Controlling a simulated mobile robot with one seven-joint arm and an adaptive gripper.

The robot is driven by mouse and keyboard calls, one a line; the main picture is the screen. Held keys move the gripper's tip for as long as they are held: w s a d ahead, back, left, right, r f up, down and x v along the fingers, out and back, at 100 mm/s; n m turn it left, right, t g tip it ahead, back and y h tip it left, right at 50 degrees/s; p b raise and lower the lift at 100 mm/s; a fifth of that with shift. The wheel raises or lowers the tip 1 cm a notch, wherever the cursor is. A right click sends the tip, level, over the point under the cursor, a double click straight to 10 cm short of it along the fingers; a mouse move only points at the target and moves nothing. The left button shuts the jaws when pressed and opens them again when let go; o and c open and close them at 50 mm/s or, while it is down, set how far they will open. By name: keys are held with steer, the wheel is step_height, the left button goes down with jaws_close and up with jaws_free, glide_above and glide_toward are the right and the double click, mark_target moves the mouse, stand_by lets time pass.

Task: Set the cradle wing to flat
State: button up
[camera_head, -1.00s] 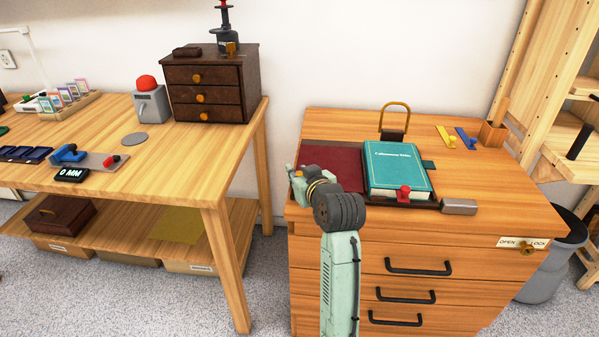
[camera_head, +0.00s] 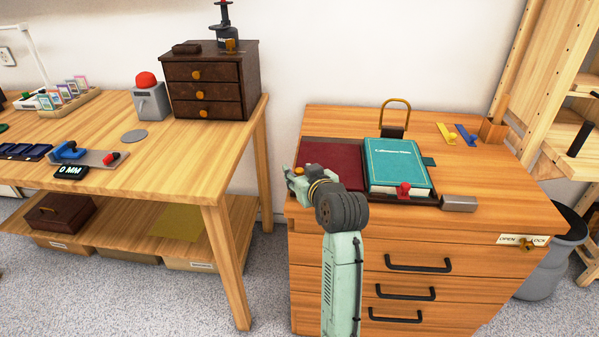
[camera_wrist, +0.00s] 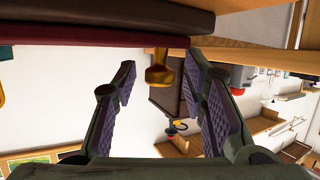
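The cradle on the wooden drawer cabinet has a maroon wing (camera_head: 336,155) at its left, beside a teal book (camera_head: 396,163). I cannot tell for sure whether the wing is tilted or flat. A red knob (camera_head: 403,188) sits at the cradle's front edge. My gripper (camera_head: 293,178) is at the cabinet's left edge, by the wing's left side. In the wrist view, my gripper (camera_wrist: 159,78) is open, and a brass knob (camera_wrist: 159,70) shows between its fingers, apart from both pads. The wing's maroon edge (camera_wrist: 90,36) runs above the knob there.
A grey block (camera_head: 459,203) lies right of the cradle. A brass-looped padlock (camera_head: 394,130) stands behind the book. Yellow and blue tools (camera_head: 447,136) lie at the back right. A workbench (camera_head: 180,155) stands left, across a gap. Bare wood lies right of the book.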

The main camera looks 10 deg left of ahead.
steer(key=v, duration=1.1)
steer(key=shift+f, duration=0.1)
